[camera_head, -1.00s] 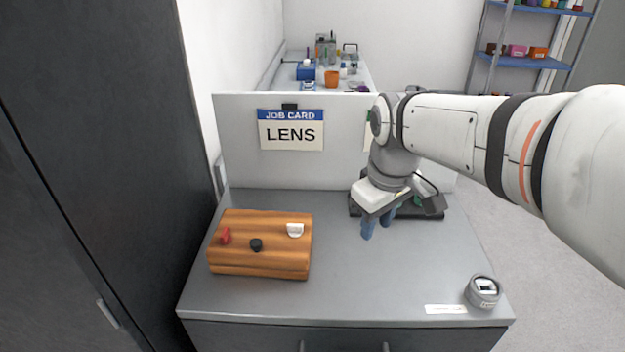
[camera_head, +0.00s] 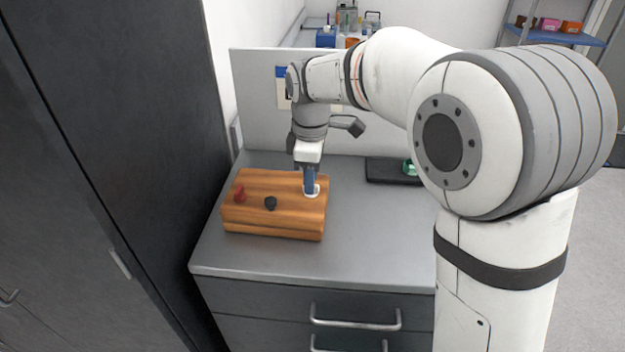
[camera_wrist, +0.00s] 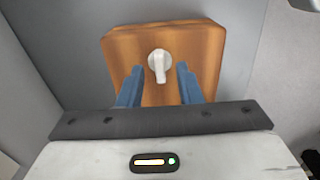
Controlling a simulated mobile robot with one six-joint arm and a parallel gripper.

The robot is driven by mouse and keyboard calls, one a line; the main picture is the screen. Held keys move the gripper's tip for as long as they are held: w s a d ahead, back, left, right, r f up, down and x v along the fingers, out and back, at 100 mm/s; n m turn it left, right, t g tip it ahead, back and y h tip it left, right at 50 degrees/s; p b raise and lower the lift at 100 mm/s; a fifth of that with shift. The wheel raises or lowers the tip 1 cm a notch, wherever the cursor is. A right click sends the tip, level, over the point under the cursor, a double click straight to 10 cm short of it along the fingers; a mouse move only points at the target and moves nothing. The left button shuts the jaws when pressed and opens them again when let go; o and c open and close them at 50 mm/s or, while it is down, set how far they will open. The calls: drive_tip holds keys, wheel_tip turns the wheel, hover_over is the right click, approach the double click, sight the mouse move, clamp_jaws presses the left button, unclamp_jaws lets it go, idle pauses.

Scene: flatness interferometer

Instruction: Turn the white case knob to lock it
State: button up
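The wooden case (camera_head: 260,222) lies on the grey bench. Its white knob (camera_head: 311,192) is at the right end of the top, partly hidden by my gripper in the head view. In the wrist view the white knob (camera_wrist: 159,64) has a round base and a lever pointing toward my gripper. My gripper (camera_wrist: 157,82) is open, with one blue finger on each side of the lever and a gap on both sides. In the head view my gripper (camera_head: 310,185) points down over the knob. I cannot tell whether the fingertips touch the case.
A red knob (camera_head: 239,192) and a black knob (camera_head: 270,203) are on the same case to the left. A dark tray (camera_head: 385,170) with a green item (camera_head: 410,168) lies at the back right. A dark cabinet (camera_head: 110,150) stands close on the left.

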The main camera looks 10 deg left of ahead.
drive_tip(key=shift+f, duration=0.6)
clamp_jaws()
